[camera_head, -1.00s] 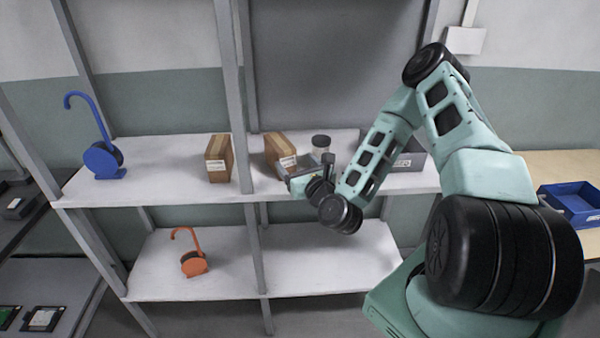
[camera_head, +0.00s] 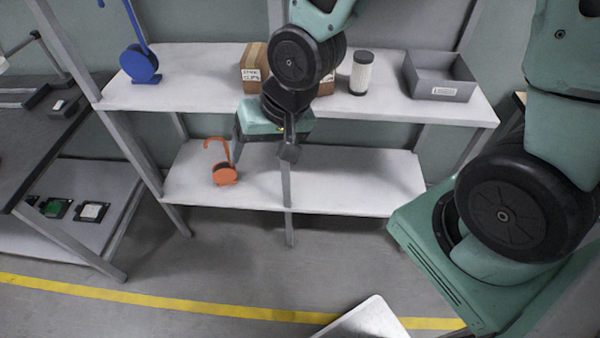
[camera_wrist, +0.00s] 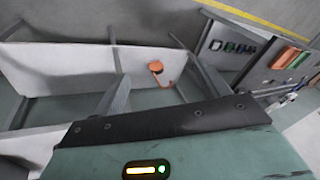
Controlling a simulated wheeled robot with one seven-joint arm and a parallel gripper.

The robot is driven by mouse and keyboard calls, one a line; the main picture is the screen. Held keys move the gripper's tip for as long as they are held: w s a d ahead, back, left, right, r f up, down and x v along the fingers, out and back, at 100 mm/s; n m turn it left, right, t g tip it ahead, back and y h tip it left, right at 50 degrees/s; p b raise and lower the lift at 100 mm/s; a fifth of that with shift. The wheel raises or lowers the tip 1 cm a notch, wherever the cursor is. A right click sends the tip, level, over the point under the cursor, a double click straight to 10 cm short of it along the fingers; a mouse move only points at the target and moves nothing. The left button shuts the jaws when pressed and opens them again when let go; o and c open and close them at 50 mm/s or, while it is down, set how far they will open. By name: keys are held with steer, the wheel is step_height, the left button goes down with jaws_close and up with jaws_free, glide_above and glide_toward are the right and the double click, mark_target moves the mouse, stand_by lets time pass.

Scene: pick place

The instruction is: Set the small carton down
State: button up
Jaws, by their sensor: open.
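A brown carton with a white label (camera_head: 253,72) stands on the upper shelf (camera_head: 190,85), left of my wrist. A second brown carton (camera_head: 327,82) is mostly hidden behind my wrist. I cannot tell which one is the small carton. My gripper (camera_head: 265,148) is open, points down and hangs in front of the upper shelf's edge, apart from both cartons. I see nothing held in it, though the space between its fingers is partly hidden. In the wrist view, the gripper's housing fills the bottom and no carton shows.
A dark-lidded jar (camera_head: 361,74) and a grey bin (camera_head: 440,78) stand to the right on the upper shelf. A blue hooked object (camera_head: 139,63) is at its left end. An orange hooked object (camera_head: 225,174) is on the lower shelf, which is otherwise mostly clear. A shelf post (camera_head: 287,190) stands below my gripper.

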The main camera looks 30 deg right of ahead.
steer(key=s+r+n+g+h, duration=0.1)
steer(key=s+r+n, duration=0.2)
steer(key=s, duration=0.4)
steer(key=s+r+n+g+h, duration=0.1)
steer(key=s+r+n+g, duration=0.1)
steer(key=s+r+n, duration=0.2)
steer(key=s+n, duration=0.2)
steer(key=shift+s+a, duration=0.15)
steer(key=shift+s, duration=0.25)
